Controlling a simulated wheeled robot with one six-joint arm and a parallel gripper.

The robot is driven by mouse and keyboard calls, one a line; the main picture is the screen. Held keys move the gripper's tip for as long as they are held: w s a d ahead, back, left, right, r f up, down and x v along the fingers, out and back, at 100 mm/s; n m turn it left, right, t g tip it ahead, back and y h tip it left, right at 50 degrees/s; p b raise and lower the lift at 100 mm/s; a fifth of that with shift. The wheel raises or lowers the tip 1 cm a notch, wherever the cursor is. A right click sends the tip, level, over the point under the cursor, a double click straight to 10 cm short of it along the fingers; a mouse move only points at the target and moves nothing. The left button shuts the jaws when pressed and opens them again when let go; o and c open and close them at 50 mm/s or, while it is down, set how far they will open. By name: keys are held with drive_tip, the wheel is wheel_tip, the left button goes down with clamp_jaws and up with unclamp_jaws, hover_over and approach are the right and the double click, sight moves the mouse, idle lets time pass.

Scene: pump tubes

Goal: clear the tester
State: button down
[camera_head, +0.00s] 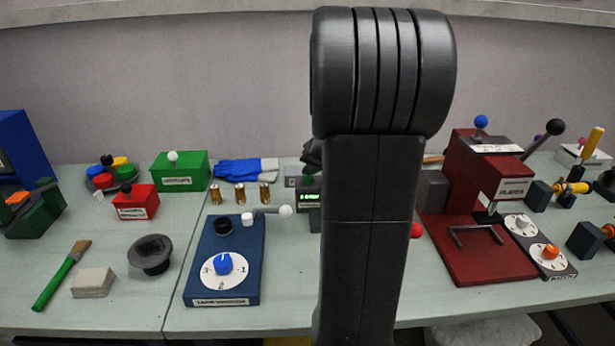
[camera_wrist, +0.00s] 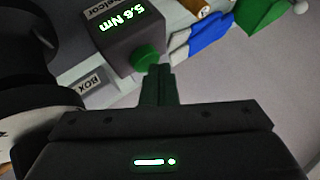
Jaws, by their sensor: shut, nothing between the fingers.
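The tester is a dark grey box (camera_wrist: 120,35) with a lit green display reading "5.6 Nm" in the wrist view. A green round button (camera_wrist: 148,58) sits on its face. The tester also shows in the head view (camera_head: 308,218), partly behind my arm, its display too small to read there. My gripper (camera_wrist: 160,72) is shut and empty, its fingertips right at the green button. I cannot tell whether they touch it. In the head view my arm hides most of the gripper.
Blue and white gloves (camera_head: 245,169) and several brass tubes (camera_head: 240,193) are left of the tester. A blue base with a dial and lever (camera_head: 193,290) stands in front left. A red press (camera_head: 490,262) stands to the right. A "BOX" label (camera_wrist: 90,82) is beside the tester.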

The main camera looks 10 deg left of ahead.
drive_tip(key=shift+d+r+p, duration=0.15)
drive_tip(key=shift+r+p, duration=0.7)
drive_tip(key=shift+r, duration=0.4)
drive_tip(key=shift+d+r+p, duration=0.15)
drive_tip(key=shift+r+p, duration=0.65)
drive_tip(key=shift+r, duration=0.45)
drive_tip(key=shift+a+f, duration=0.1)
drive_tip(key=shift+f, duration=0.3)
drive_tip(key=r+p, duration=0.1)
drive_tip(key=p, duration=0.2)
drive_tip(key=shift+a+r, duration=0.1)
wheel_tip(320, 180, up, 5)
drive_tip(key=p, duration=0.3)
drive_tip(key=shift+f, duration=0.3)
